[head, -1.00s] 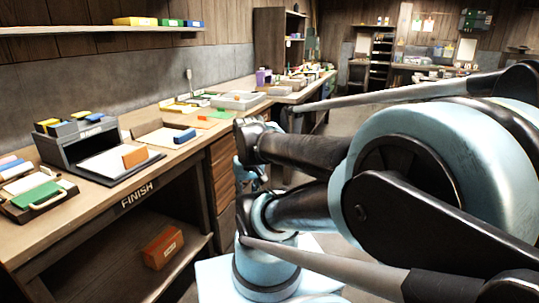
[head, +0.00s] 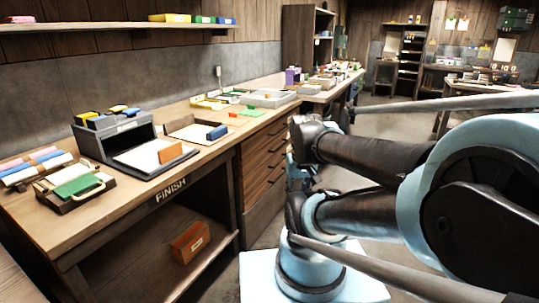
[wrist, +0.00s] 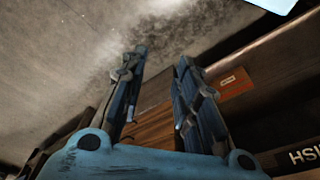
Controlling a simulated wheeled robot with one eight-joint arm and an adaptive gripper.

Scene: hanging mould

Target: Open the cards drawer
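A stack of wooden drawers (head: 264,160) with dark handles is built into the bench, right of the FINISH opening. The drawers look closed, and no label is readable, so I cannot tell which holds cards. In the wrist view, wooden drawer fronts (wrist: 155,127) show tilted between and behind my fingers. My gripper (wrist: 161,58) is open, its two dark fingers apart with nothing between them. In the head view it is mostly hidden behind my arm, near the drawers' right side. I see no contact with a handle.
An orange box (head: 190,242) lies on the shelf under the FINISH sign (head: 171,190). Open floor (head: 376,134) lies right of the bench.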

